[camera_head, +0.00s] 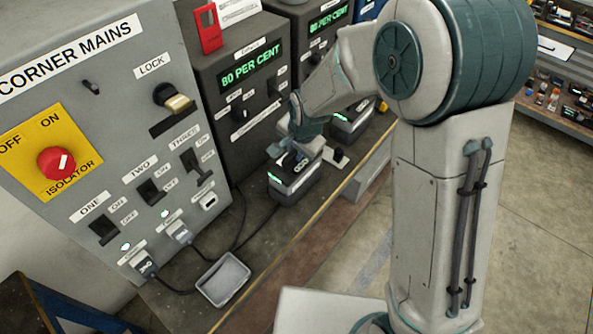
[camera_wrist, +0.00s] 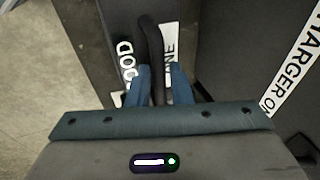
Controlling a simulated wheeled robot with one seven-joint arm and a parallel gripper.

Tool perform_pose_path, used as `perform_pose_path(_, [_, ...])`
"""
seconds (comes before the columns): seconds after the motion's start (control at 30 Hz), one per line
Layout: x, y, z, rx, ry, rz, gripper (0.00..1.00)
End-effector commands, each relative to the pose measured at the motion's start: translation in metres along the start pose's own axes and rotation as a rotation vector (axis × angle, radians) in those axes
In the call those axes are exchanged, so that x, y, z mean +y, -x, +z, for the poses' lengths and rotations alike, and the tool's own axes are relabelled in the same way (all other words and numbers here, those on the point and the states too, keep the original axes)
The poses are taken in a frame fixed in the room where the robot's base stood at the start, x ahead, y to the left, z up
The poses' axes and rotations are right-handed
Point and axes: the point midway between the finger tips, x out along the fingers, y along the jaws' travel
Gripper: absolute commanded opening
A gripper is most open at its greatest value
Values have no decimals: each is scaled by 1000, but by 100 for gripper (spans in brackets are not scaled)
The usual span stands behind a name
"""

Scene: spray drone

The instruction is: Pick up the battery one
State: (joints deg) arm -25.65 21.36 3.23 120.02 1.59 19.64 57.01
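The battery (camera_head: 296,186) is a dark block with a light label and a green light, on the bench in front of the 80 PER CENT charger (camera_head: 252,75). In the wrist view its black handle (camera_wrist: 151,38) runs between my two blue fingers, beside a white label reading ONE (camera_wrist: 170,58). My gripper (camera_wrist: 160,85) is over the battery, with the fingers close to both sides of the handle. I cannot tell whether they press on it. In the head view my gripper (camera_head: 291,150) partly covers the battery top.
A second battery (camera_head: 352,122) stands farther back by another charger (camera_head: 325,30). The grey mains panel (camera_head: 100,110), with a red isolator knob (camera_head: 56,163), stands left. A small grey tray (camera_head: 223,280) and cables lie on the bench (camera_head: 262,255). Floor is open at right.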

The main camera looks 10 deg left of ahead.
Motion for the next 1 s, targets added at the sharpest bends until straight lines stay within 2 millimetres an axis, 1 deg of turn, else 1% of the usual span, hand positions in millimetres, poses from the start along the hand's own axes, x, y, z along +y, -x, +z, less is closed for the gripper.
perform_pose_path(0.3, [1, -2, 0, 0, 0, 0, 19])
perform_pose_path(0.37, [1, -2, 0, 0, 0, 0, 2])
perform_pose_path(0.4, [1, -2, 0, 0, 0, 0, 0])
perform_pose_path(1.0, [1, -2, 0, 0, 2, 2, 0])
